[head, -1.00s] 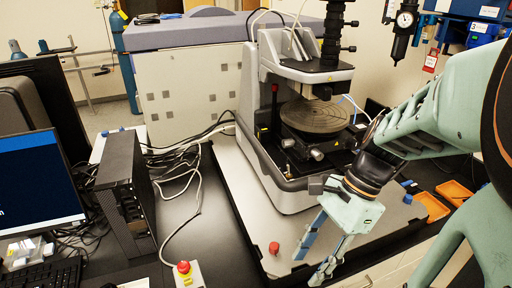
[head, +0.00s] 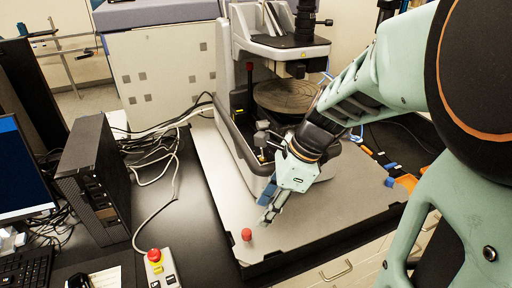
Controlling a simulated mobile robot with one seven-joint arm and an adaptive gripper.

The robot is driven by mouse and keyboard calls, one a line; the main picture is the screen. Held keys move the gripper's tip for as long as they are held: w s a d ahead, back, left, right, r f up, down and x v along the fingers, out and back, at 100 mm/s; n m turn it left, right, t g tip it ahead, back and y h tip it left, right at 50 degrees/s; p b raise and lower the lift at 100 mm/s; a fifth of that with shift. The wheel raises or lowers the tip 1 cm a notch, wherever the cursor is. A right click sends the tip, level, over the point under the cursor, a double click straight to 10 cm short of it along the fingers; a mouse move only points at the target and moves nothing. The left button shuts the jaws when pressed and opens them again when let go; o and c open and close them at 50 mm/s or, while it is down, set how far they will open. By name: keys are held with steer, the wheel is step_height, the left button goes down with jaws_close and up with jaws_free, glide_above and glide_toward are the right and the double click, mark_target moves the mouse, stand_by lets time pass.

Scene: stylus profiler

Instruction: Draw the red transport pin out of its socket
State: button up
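A red round knob (head: 246,234) stands at the front left corner of the grey base plate (head: 318,222); it looks like the transport pin's head. Its socket and shaft are not visible. A dark upright rod with a red top (head: 249,67) also shows on the profiler's left side. My gripper (head: 266,210) is just up and right of the red knob in the head view, pointing down and left. Its fingers look apart, with nothing seen between them. It appears clear of the knob, though its height above the plate is hard to judge.
The profiler with its round stage (head: 290,97) stands behind my gripper. A control box with a red button (head: 154,256) lies left of the plate, near a black computer tower (head: 95,180) and loose cables. Orange trays (head: 405,184) lie at the right. The plate's front is clear.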

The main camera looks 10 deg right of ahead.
mark_target(249, 232)
steer(key=shift+b+x, duration=3.8)
steer(key=shift+x, duration=1)
steer(key=shift+s, duration=0.1)
jaws_close()
